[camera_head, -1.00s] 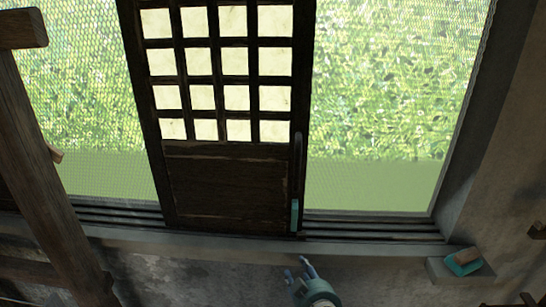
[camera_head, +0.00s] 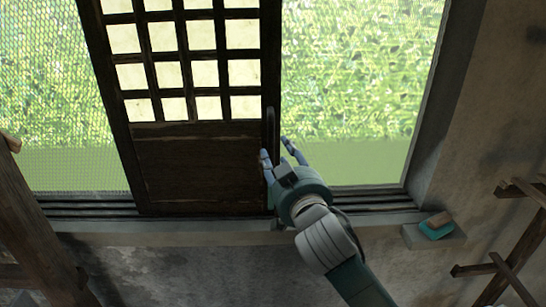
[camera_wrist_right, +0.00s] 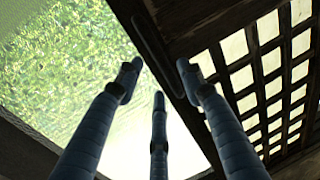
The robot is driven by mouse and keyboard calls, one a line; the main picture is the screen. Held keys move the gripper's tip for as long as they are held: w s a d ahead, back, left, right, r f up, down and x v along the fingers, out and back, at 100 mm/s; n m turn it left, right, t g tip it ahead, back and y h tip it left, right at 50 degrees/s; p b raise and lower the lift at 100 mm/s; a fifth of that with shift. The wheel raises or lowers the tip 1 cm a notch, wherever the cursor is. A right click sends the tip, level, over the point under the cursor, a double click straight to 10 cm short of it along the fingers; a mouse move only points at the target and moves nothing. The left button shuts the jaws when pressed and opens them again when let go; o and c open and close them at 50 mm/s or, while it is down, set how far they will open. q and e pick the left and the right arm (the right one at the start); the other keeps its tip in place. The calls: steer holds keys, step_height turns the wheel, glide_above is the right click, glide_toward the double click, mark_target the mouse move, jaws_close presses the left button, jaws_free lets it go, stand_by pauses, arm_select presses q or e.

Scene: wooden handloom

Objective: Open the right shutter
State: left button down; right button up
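In the right wrist view, the open fingers (camera_wrist_right: 158,75) point toward the handle (camera_wrist_right: 153,45), with the lattice (camera_wrist_right: 265,60) on the right. Contact cannot be told. My left gripper is not in view.
The opening right of the shutter is clear above the sill track (camera_head: 370,198). A small ledge (camera_head: 452,238) with a teal-and-brown block (camera_head: 437,226) sits at the lower right. Wooden beams stand at the left (camera_head: 35,225) and right (camera_head: 515,255).

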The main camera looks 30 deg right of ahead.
mark_target(273, 160)
steer(key=shift+p+x, duration=1.2)
steer(key=shift+x, duration=1.85)
steer(key=shift+c, duration=0.5)
jaws_close()
